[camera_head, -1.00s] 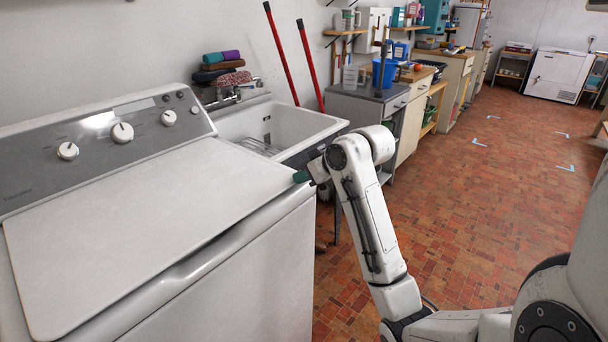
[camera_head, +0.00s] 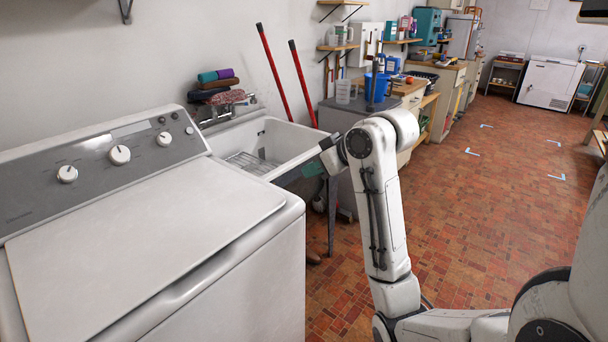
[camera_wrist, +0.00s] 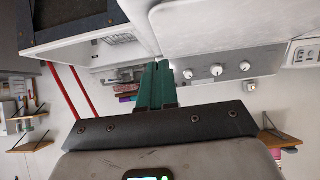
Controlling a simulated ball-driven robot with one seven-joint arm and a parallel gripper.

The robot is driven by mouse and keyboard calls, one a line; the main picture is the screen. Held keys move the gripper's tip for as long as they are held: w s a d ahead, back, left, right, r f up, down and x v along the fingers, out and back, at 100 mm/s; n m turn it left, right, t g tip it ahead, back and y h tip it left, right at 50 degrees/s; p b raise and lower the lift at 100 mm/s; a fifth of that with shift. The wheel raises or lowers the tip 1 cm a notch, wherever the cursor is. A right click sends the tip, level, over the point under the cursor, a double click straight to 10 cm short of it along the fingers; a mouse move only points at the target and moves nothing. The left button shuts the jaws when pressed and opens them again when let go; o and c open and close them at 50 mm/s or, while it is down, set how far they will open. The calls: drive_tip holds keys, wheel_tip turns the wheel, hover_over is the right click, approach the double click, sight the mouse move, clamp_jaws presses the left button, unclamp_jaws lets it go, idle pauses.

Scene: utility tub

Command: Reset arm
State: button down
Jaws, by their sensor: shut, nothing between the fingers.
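My gripper (camera_wrist: 155,72) shows in the wrist view with its two green fingers side by side and shut, with nothing between them. In the head view a bit of green at my gripper (camera_head: 312,168) shows beside the front edge of the utility tub (camera_head: 287,139); most of it is hidden behind my arm. My arm is bent, with its upper joint raised in front of the tub and cabinets. The wrist view is upside down and shows the tub (camera_wrist: 75,35) at upper left.
A white washing machine (camera_head: 140,235) with a closed lid fills the left. Two red handles (camera_head: 300,82) lean on the wall behind the tub. A grey-topped cabinet (camera_head: 345,112) with a blue bucket (camera_head: 377,88) stands beyond. The brick-patterned floor (camera_head: 475,220) at right is open.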

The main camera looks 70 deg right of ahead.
drive_tip(key=shift+s+r, duration=0.2)
drive_tip(key=shift+s, duration=0.05)
drive_tip(key=shift+a, duration=0.1)
drive_tip(key=w+a+f+g+y+p, duration=0.2)
drive_tip(key=a+f+g+y, duration=0.2)
drive_tip(key=a+f, duration=1.65)
drive_tip(key=s+a+f+n+g, duration=0.1)
drive_tip(key=s+a+f+g, duration=0.1)
drive_tip(key=s+a+f, duration=0.3)
drive_tip(key=s+a+f+n+g+h+p, duration=0.1)
drive_tip(key=s+a+f+g, duration=0.2)
drive_tip(key=s, duration=0.7)
drive_tip(key=shift+a+f+n, duration=0.4)
drive_tip(key=shift+a+f, duration=0.55)
drive_tip(key=shift+a, duration=0.25)
drive_tip(key=shift+s, duration=0.1)
